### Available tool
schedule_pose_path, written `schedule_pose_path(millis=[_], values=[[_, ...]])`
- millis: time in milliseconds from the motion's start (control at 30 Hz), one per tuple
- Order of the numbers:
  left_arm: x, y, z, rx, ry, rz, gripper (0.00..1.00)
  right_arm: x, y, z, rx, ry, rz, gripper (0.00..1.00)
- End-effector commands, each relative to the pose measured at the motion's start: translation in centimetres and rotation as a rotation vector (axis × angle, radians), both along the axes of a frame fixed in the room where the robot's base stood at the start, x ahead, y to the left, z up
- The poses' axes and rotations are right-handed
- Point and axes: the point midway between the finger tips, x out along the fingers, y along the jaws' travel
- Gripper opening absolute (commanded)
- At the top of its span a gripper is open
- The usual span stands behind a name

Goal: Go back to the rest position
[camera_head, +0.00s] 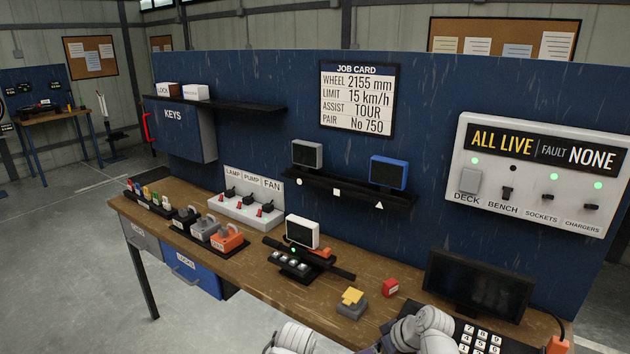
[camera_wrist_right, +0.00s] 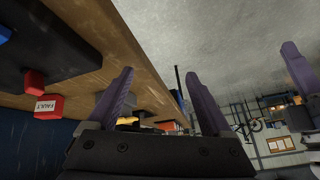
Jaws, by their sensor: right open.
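In the head view, pale grey arm parts of mine (camera_head: 422,330) reach in at the bottom edge, over the right part of the bench. More of my arm shows at the bottom centre, cut off by the frame. In the right wrist view, the purple fingers of my right gripper (camera_wrist_right: 155,103) stand apart with nothing between them. Another purple finger (camera_wrist_right: 297,72) shows at the right of that view. It looks like part of my left gripper, but its opening cannot be judged.
The wooden bench (camera_head: 250,282) carries a yellow-topped button (camera_head: 351,298), a red block (camera_head: 390,287), a keypad (camera_head: 480,340), a dark monitor (camera_head: 476,284), padlocks (camera_head: 229,236) and a switch box (camera_head: 243,208). A blue panel stands behind. Open floor lies at the left.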

Motion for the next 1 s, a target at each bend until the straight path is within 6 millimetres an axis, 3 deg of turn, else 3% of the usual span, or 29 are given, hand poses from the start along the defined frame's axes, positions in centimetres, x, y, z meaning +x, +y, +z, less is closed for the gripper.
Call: schedule_pose_path(millis=[300,500,700,1000], values=[[0.0,0.0,0.0,0.0,0.0,0.0,0.0,-7.7,6.6,-3.6,-0.256,0.354,-0.059,0.84],[0.0,0.0,0.0,0.0,0.0,0.0,0.0,-11.2,7.6,-4.0,-0.446,0.454,-0.18,0.84],[0.0,0.0,0.0,0.0,0.0,0.0,0.0,-12.3,7.7,-3.9,-0.522,0.47,-0.243,0.84],[0.0,0.0,0.0,0.0,0.0,0.0,0.0,-12.3,7.7,-3.9,-0.525,0.471,-0.251,0.84]])
